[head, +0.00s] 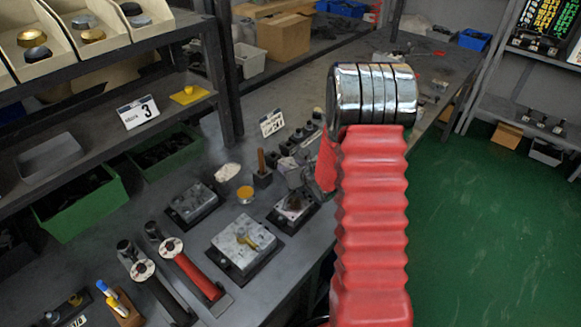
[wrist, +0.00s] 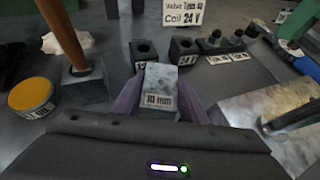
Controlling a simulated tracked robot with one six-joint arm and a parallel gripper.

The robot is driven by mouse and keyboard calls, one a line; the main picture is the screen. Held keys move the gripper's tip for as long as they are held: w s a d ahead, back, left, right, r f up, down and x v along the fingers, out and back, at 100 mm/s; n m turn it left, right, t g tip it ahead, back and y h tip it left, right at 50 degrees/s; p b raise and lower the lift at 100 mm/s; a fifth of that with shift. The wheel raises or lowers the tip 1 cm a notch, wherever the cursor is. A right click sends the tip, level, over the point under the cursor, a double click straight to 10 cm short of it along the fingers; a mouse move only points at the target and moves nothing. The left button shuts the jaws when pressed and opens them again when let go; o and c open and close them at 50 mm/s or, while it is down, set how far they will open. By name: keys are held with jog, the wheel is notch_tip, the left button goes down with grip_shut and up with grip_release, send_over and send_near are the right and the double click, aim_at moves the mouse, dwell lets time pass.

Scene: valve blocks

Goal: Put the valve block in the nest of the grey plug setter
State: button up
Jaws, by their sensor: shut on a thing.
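My gripper (wrist: 158,92) is shut on a small grey metal block (wrist: 160,78) with a white "10 mm" label, seen between its two purple-grey fingers in the wrist view. I take this for the valve block. In the head view my gripper (head: 290,174) is partly hidden by my red arm and is over the bench. Two lever tools stand at the front left, one with a dark grey handle (head: 165,296) and one with a red handle (head: 198,277). The grey one may be the grey plug setter. Its nest cannot be made out.
A yellow tin (wrist: 30,95) and a wooden post on a black block (wrist: 68,40) stand left of my gripper. Black sockets (wrist: 184,48) stand just beyond it. Grey plates on black bases (head: 240,246) fill the bench middle. A shelf (head: 110,135) overhangs the left.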

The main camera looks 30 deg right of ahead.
jog(key=o, duration=1.4)
jog(key=shift+f, duration=0.1)
jog(key=shift+s+r, duration=0.4)
jog(key=shift+s, duration=0.05)
jog(key=v, duration=1.1)
jog(key=shift+a, duration=0.15)
